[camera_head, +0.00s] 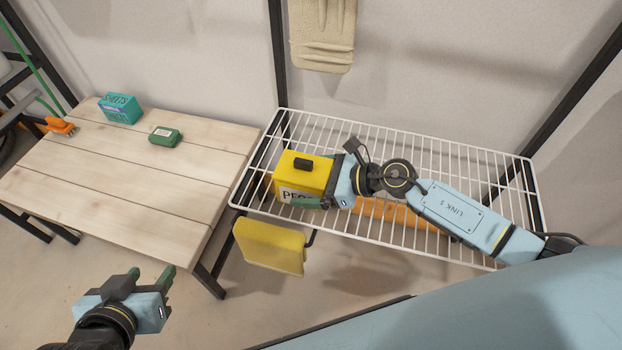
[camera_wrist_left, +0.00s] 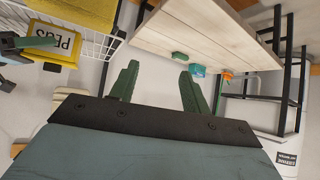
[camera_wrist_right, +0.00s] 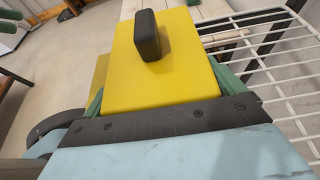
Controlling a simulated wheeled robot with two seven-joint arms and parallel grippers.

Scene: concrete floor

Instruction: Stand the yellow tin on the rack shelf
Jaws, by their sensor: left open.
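The yellow tin (camera_head: 302,172) is a box with a black knob on its lid and a white label partly reading "PE". It is upright at the left end of the white wire rack shelf (camera_head: 450,150); I cannot tell whether it touches the wires. My right gripper (camera_head: 322,186) has its green fingers on either side of the tin, which fills the space between them in the right wrist view (camera_wrist_right: 165,90). The label reads "PEGS" in the left wrist view (camera_wrist_left: 55,42). My left gripper (camera_head: 152,279) is open and empty, in front of the wooden table.
The slatted wooden table (camera_head: 130,170) holds a teal box (camera_head: 120,108), a small green box (camera_head: 165,136) and an orange clamp-like thing (camera_head: 60,126). A yellow cloth (camera_head: 270,246) hangs at the rack's front. An orange thing (camera_head: 400,220) lies below the wires. The shelf's right part is bare.

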